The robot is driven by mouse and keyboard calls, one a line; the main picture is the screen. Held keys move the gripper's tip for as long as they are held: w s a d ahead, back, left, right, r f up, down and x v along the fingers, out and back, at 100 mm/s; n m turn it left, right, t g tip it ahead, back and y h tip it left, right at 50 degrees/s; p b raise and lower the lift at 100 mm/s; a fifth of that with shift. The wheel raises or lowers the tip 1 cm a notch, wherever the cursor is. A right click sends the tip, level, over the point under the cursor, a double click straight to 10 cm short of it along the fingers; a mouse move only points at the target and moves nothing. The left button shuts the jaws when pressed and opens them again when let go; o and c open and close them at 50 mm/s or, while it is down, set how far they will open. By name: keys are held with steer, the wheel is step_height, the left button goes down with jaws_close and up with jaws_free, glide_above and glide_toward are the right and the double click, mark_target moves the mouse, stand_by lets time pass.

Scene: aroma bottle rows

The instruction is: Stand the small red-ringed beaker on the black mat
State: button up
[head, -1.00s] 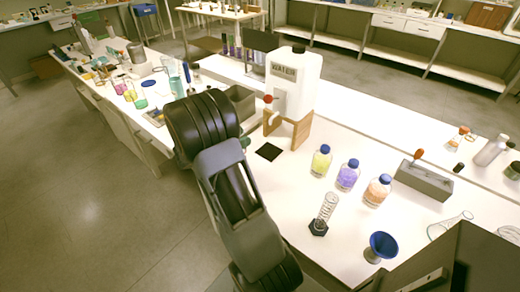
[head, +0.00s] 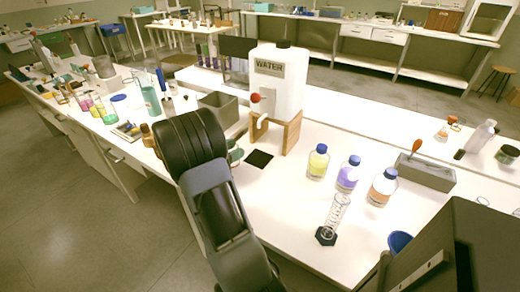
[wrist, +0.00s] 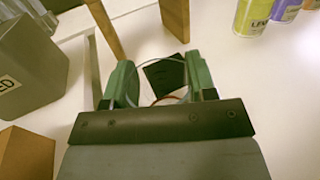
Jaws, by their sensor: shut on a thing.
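The black mat (head: 259,159) lies flat on the white bench, in front of the water tank's wooden stand. In the wrist view the mat (wrist: 166,76) shows beyond and through clear glass between my fingers. That glass is the small beaker (wrist: 168,98), with a reddish ring visible low between the jaws. My gripper (wrist: 161,82) is shut on it with green fingers on both sides. In the head view my gripper (head: 236,152) is mostly hidden behind my arm, just left of the mat, and the beaker cannot be made out. Its height above the bench is unclear.
The water tank (head: 280,78) with a red tap stands behind the mat. A grey bin (head: 219,109) is to its left. Yellow (head: 318,162), purple (head: 348,173) and orange (head: 382,187) bottles stand right. A glass cylinder (head: 335,213) stands nearer. Bench around the mat's front is clear.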

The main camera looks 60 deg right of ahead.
steer(key=shift+s+d+f+b, duration=0.2)
steer(key=shift+s+d+f, duration=0.5)
steer(key=shift+d, duration=1.05)
steer(key=shift+s+d+f+b, duration=0.25)
steer(key=shift+s+d+f, duration=0.4)
steer(key=shift+d, duration=1.15)
steer(key=shift+s+d+f+b, duration=0.2)
steer(key=shift+s+d+f, duration=0.2)
steer(key=shift+s+d, duration=0.95)
steer(key=shift+w+d+f, duration=0.1)
steer(key=shift+w+d, duration=0.3)
steer(key=shift+w, duration=0.05)
steer(key=shift+f, duration=0.15)
steer(key=o, duration=0.9)
